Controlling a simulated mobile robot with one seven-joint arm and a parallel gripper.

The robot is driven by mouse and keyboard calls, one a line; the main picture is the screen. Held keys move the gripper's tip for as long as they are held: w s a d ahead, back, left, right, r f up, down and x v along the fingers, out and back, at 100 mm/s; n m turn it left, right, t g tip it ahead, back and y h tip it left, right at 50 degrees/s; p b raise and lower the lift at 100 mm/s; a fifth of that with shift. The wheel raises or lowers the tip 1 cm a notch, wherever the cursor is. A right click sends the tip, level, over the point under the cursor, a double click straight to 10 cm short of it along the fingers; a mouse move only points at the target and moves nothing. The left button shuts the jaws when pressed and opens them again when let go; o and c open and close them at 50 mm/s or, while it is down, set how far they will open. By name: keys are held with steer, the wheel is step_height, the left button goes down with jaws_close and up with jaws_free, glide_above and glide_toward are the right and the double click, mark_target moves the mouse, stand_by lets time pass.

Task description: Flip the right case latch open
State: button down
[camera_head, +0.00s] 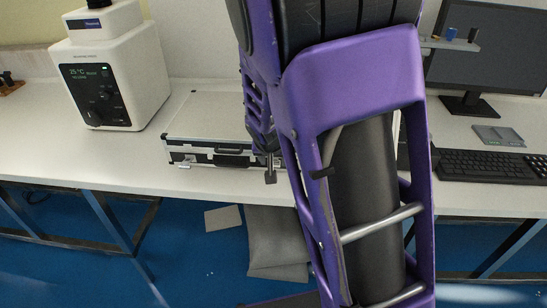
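A silver-white case (210,118) with black edging and metal corners lies shut on the white bench, left of centre. Its front side faces me, with a black handle (229,151) at the middle and a small latch (187,159) at the left. The right part of the case is hidden behind my purple arm, and I cannot make out the right latch. My gripper (270,172) points down at the front of the case, right of the handle. Only a small part of its fingers shows. I cannot tell whether it touches the case or how far its fingers are apart.
A white tester (112,75) with a dial and display stands left of the case. A monitor (485,50), a keyboard (490,166) and a small grey item (498,136) are at the right. The bench (110,165) is clear in front of the tester. My arm blocks the centre.

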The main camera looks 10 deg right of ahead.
steer(key=shift+s+a+f+t+h, duration=0.15)
steer(key=shift+s+f+t+h, duration=0.25)
steer(key=shift+t, duration=0.6)
steer(key=shift+s+a+f+t+h, duration=0.15)
steer(key=shift+s+f+t, duration=0.3)
steer(key=shift+t, duration=0.55)
steer(key=shift+s+a+f+t+h, duration=0.15)
steer(key=shift+f+t+h, duration=0.2)
steer(key=shift+f+t, duration=0.4)
steer(key=shift+s+d+f+t+h, duration=0.1)
steer(key=shift+f+t+h, duration=0.25)
steer(key=shift+t, duration=0.7)
steer(key=shift+c, duration=1.2)
jaws_free()
steer(key=shift+f, duration=0.1)
